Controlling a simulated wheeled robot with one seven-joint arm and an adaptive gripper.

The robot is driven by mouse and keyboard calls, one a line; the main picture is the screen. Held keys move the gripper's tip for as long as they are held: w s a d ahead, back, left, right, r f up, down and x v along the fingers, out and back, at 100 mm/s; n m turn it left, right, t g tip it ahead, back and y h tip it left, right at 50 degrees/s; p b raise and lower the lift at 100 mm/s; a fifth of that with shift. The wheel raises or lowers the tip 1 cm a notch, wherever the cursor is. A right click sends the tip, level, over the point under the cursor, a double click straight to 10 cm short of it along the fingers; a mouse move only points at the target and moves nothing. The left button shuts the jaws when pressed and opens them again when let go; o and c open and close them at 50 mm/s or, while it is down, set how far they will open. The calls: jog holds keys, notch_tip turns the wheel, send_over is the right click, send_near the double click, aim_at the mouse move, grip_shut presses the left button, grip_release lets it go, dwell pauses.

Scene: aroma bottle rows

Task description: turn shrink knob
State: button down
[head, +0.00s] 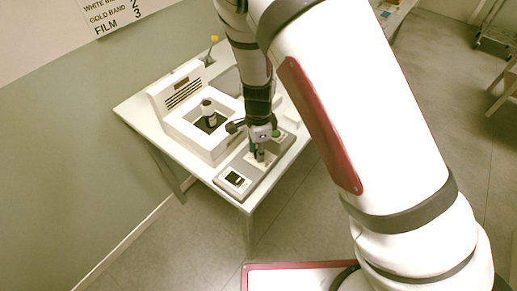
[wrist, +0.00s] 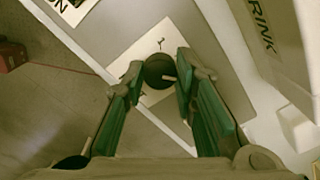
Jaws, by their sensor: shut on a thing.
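The shrink knob (wrist: 158,72) is a dark round knob on a pale square plate (wrist: 125,62), with a small mark above it, in the wrist view. My gripper (wrist: 158,78) has its two green-padded fingers on either side of the knob, shut on it. In the head view my gripper (head: 262,150) reaches down to the grey control panel (head: 226,186) at the table's front; the knob is hidden there. The white shrink machine (head: 188,128) stands behind the panel with a dark-and-white bottle (head: 209,112) in its square opening. Part of its lettering (wrist: 262,28) shows in the wrist view.
A small dark switch plate (head: 236,179) sits at the panel's left end. The white table (head: 134,106) has open floor in front. A sign (head: 110,15) hangs on the wall.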

jog(key=shift+n, duration=0.4)
jog(key=n, duration=0.4)
jog(key=shift+n, duration=0.3)
jog(key=n, duration=0.9)
jog(key=shift+n, duration=0.4)
jog(key=n+b, duration=0.1)
jog(key=n, duration=0.3)
jog(key=shift+n, duration=0.4)
jog(key=c, duration=1.3)
grip_release()
